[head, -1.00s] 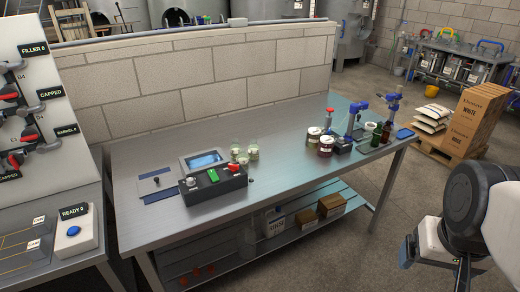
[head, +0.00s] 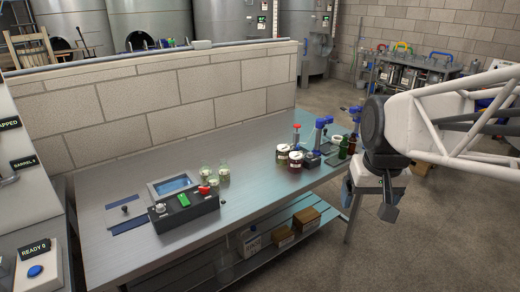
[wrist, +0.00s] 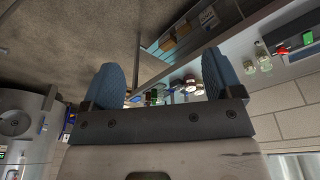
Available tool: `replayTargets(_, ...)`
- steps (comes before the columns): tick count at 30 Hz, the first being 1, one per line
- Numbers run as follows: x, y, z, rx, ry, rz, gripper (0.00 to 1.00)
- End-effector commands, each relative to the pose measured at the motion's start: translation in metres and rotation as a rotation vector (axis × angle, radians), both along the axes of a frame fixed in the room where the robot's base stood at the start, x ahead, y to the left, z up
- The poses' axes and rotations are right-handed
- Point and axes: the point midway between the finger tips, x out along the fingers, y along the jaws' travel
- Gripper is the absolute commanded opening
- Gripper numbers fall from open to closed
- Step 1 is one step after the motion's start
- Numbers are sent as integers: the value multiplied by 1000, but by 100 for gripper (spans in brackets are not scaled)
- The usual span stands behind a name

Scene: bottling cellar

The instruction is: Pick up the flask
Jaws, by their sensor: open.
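A few small clear glass vessels with pale contents stand close together on the steel bench (head: 120,187), behind the control box; one glass vessel (head: 223,174) is the likeliest flask, but I cannot tell for sure. They also show small at the upper right of the wrist view, where one glass vessel (wrist: 265,62) is beyond the right finger. My gripper (head: 388,212) hangs in the air off the bench's right end, well apart from the glassware. In the wrist view my gripper (wrist: 160,78) has its two blue fingers wide apart with nothing between them.
A black control box (head: 184,211) stands in front of the glassware. Dark jars (head: 295,158), blue clamp stands (head: 321,134) and green bottles (head: 343,150) crowd the bench's right end. A block wall (head: 170,105) runs behind. The bench middle is fairly clear.

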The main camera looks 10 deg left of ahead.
Motion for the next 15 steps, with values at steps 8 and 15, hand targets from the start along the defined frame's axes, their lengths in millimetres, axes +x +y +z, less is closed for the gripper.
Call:
replayTargets(8,68,36,7,-4,24,68,85)
replayTargets(15,124,72,6,-9,42,126,85)
